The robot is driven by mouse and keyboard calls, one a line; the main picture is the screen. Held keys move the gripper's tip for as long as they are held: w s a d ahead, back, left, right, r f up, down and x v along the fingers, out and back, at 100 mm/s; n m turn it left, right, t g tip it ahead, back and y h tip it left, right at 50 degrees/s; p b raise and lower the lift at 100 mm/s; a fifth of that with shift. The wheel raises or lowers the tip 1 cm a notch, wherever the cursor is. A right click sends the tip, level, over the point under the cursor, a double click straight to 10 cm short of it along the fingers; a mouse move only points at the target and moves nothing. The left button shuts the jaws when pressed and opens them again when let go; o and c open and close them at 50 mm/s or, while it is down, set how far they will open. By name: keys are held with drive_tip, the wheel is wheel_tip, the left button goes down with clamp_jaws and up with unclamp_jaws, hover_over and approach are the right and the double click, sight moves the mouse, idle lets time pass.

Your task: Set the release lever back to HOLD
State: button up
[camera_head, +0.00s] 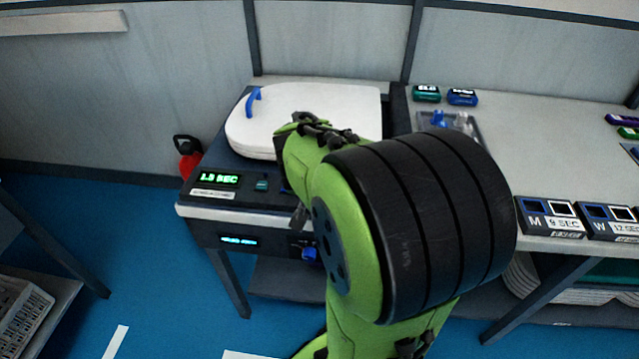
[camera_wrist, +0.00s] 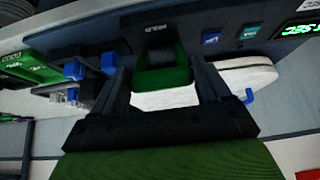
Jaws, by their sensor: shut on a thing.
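In the wrist view a green block (camera_wrist: 160,60), which looks like the release lever's handle, sits between the two dark fingers of my gripper (camera_wrist: 163,82). The fingers are shut on it. A small plate reading HOLD (camera_wrist: 157,27) is on the dark panel just beyond the block. The lever's pivot and any other position mark are hidden. In the head view my arm covers the lever, and only a small grey part of my gripper (camera_head: 298,216) shows by the test station's front edge (camera_head: 240,214).
A white toilet seat lid (camera_head: 262,117) with a blue handle lies on the station. Its green display (camera_head: 218,179) reads about 1.3 SEC. A blue knob (camera_head: 310,253) is on the station's front. A second table (camera_head: 560,150) with labelled boxes stands at right.

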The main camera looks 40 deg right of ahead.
drive_tip(key=shift+s+a+f, duration=0.2)
drive_tip(key=shift+a+f, duration=0.1)
drive_tip(key=shift+f, duration=0.15)
drive_tip(key=o, duration=1.3)
drive_tip(key=shift+c, duration=0.2)
drive_tip(key=shift+o, duration=1)
drive_tip(key=shift+w+r, duration=0.1)
drive_tip(key=p+v, duration=0.6)
drive_tip(key=v, duration=0.9)
drive_tip(key=shift+r, duration=0.45)
